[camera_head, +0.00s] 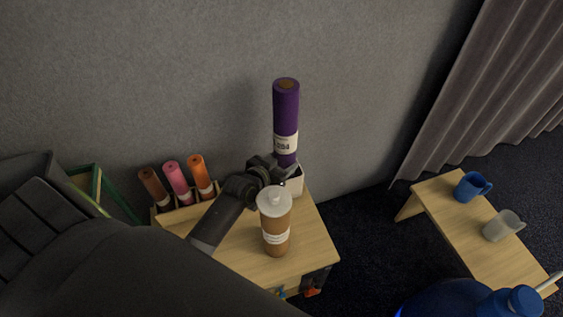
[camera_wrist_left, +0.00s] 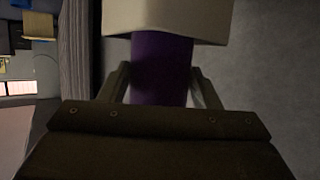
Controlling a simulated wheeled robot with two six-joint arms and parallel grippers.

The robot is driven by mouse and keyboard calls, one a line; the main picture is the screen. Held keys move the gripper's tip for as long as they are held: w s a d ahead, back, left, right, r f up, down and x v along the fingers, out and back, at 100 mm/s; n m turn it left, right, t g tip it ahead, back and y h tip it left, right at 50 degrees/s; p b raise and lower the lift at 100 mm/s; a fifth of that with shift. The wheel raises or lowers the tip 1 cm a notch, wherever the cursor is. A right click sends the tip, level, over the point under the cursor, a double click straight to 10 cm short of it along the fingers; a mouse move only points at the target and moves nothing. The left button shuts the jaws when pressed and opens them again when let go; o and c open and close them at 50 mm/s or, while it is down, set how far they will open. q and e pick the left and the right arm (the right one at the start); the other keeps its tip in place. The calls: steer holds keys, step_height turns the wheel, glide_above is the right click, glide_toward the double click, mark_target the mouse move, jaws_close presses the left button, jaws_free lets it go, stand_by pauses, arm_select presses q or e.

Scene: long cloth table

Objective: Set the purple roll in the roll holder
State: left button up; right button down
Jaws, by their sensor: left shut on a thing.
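The purple roll (camera_head: 286,108) stands upright above the small wooden table in the head view, with a white label around its lower part. My left gripper (camera_head: 277,172) is shut on it below the label. In the left wrist view, the purple roll (camera_wrist_left: 162,70) is between my left gripper's fingers (camera_wrist_left: 162,85). A white box-like holder (camera_head: 294,184) is at the roll's lower end; I cannot tell whether the roll is inside it. A wooden rack (camera_head: 187,205) at the left holds a brown, a pink and an orange roll. My right gripper is not in view.
The wall is close behind. A low bench (camera_head: 451,218) at the right carries a blue mug (camera_head: 469,187) and a grey mug (camera_head: 499,228).

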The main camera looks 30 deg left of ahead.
arm_select(q)
steer(key=shift+r, duration=0.1)
steer(key=o, duration=1.6)
steer(key=shift+f, duration=0.2)
steer(key=shift+c, duration=0.2)
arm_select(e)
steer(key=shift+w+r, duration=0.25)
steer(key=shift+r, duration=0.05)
arm_select(q)
steer(key=shift+r, duration=0.15)
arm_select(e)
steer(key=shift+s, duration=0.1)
arm_select(q)
steer(key=p+v, duration=0.1)
steer(key=v, duration=1.1)
steer(key=shift+p, duration=0.3)
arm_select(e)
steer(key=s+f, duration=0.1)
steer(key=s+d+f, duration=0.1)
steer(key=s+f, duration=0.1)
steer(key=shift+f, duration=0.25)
arm_select(q)
steer(key=shift+s, duration=0.1)
